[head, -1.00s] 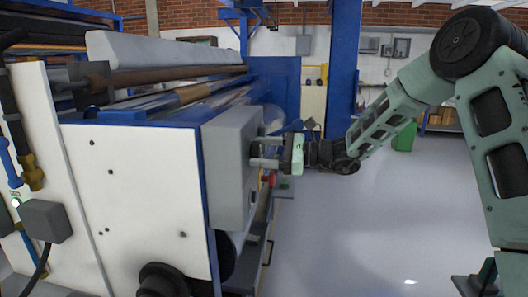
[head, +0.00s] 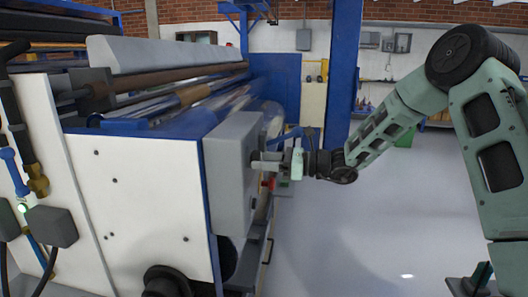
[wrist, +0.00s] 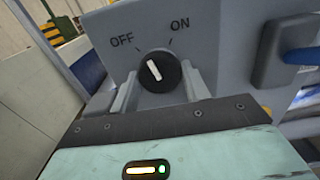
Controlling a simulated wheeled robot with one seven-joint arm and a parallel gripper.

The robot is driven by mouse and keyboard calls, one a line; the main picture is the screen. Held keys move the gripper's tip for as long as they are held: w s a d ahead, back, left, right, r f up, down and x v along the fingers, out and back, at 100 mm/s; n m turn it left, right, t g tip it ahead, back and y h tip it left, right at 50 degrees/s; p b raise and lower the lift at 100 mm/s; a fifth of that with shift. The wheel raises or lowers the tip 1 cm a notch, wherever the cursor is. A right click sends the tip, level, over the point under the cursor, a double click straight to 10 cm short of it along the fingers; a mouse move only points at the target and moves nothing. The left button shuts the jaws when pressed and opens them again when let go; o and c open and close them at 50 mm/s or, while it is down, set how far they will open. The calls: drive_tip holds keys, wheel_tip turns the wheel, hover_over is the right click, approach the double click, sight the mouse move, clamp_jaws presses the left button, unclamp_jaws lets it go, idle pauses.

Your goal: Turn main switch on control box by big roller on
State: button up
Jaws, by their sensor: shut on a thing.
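The control box (head: 230,175) is a grey box on the near end of the big roller machine. In the wrist view its grey face (wrist: 215,60) carries OFF and ON labels and a round black main switch knob (wrist: 169,84) with a white pointer line. The pointer leans up and left, nearer to OFF than to ON. My gripper (wrist: 157,88) is shut on the knob, with one grey finger on each side. In the head view my gripper (head: 262,161) reaches the box's right face from the right, and the knob is mostly hidden there.
The blue and white roller machine (head: 140,190) fills the left. A dark handle-like part (wrist: 290,52) with a blue piece sits right of the knob. A blue column (head: 345,70) stands behind. The grey floor (head: 370,230) at right is clear.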

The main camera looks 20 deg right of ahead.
drive_tip(key=m+p, duration=0.3)
drive_tip(key=p, duration=0.1)
drive_tip(key=m+p, duration=0.2)
drive_tip(key=shift+r+m, duration=0.3)
drive_tip(key=shift+f+m+p, duration=0.2)
drive_tip(key=shift+m+p, duration=1.7)
drive_tip(key=shift+p, duration=0.05)
drive_tip(key=o, duration=1)
drive_tip(key=shift+d+f, duration=0.1)
drive_tip(key=shift+d, duration=0.05)
drive_tip(key=b+v, duration=0.5)
drive_tip(key=v, duration=1.2)
drive_tip(key=shift+s, duration=0.15)
